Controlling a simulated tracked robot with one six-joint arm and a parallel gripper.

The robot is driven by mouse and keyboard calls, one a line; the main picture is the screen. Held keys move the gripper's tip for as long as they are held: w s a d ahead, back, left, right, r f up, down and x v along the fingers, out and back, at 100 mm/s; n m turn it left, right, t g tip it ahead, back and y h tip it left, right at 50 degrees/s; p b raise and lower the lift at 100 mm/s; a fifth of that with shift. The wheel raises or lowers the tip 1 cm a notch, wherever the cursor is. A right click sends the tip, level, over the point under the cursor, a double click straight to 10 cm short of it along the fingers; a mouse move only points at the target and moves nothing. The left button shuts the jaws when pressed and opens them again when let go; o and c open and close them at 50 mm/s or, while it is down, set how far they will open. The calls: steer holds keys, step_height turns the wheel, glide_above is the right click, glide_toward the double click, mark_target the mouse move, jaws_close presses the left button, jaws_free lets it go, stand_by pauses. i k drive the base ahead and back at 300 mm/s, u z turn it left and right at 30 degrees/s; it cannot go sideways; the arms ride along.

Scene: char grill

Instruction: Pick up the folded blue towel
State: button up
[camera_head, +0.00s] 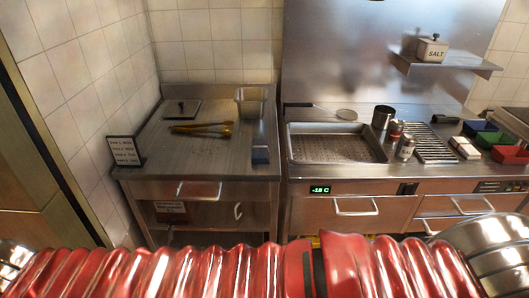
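A small dark blue folded cloth (261,155), seemingly the towel, sits at the front right of the left steel counter (215,160). It is close to the counter's front edge and its right side. Nothing touches it from above. My gripper is not in view. A red ribbed part of my own body runs across the bottom of the picture, well in front of the counters.
The right counter holds a basin (336,143), shakers (405,147) and colored boxes (510,154). The counter left of the towel is clear.

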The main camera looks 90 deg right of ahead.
mark_target(260, 154)
steer(key=z, duration=3)
